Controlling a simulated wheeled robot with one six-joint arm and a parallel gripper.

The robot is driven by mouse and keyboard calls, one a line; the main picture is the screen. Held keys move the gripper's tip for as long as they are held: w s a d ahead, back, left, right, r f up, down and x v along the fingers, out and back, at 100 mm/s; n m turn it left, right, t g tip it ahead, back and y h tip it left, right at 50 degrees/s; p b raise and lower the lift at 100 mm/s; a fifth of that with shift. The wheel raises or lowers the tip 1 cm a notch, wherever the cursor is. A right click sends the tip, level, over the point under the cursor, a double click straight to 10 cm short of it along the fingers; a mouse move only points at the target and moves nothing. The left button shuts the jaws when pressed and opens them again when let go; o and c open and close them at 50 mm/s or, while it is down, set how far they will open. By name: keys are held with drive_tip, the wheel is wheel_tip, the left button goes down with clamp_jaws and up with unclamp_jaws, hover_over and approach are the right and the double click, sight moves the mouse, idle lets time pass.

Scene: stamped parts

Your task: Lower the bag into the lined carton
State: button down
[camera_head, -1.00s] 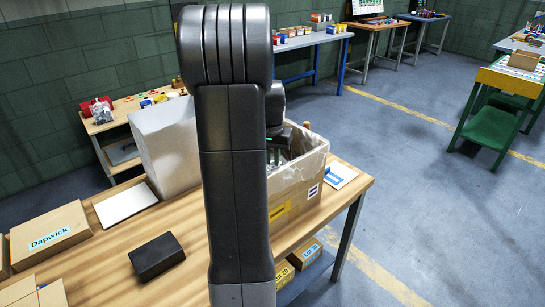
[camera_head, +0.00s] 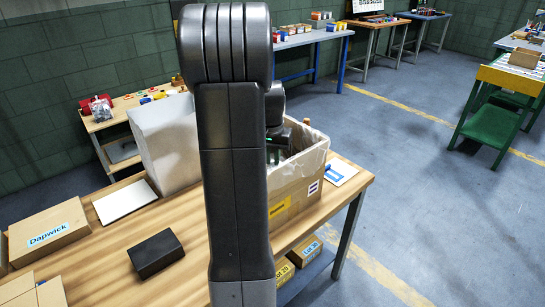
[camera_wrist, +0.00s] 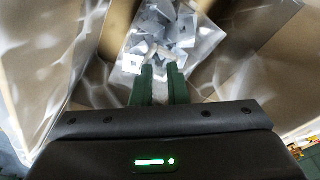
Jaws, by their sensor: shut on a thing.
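The bag (camera_wrist: 168,38) is clear plastic with several grey stamped metal parts inside. In the wrist view it lies just beyond my gripper's fingertips. My gripper (camera_wrist: 161,72) has two green fingers close together, shut on the bag's near end. The carton (camera_head: 296,196) is brown cardboard with a pale liner (camera_head: 312,158) over its rim and stands at the right of the wooden bench. The gripper is inside the carton's opening, partly hidden in the head view by my arm. The liner and carton walls surround the bag in the wrist view. Whether the bag touches the bottom I cannot tell.
A tall pale grey box (camera_head: 166,145) stands just left of the carton. A black box (camera_head: 156,254), a white panel (camera_head: 125,201) and a Dapwick carton (camera_head: 48,232) lie on the bench (camera_head: 205,228). A white and blue card (camera_head: 340,171) lies right of the carton.

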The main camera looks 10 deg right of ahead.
drive_tip(key=c, duration=1.3)
unclamp_jaws()
drive_tip(key=shift+c, duration=0.2)
wheel_tip(320, 180, up, 14)
drive_tip(key=s, duration=0.1)
drive_tip(key=shift+s+a+f+p, duration=0.15)
drive_tip(key=shift+s+a+p, duration=0.1)
drive_tip(key=shift+a+p, duration=0.1)
drive_tip(key=f, duration=0.4)
drive_tip(key=w+f, duration=0.1)
drive_tip(key=f, duration=0.8)
drive_tip(key=shift+w+d+f+b, duration=0.2)
drive_tip(key=shift+d+f+b, duration=0.15)
drive_tip(key=shift+r, duration=0.15)
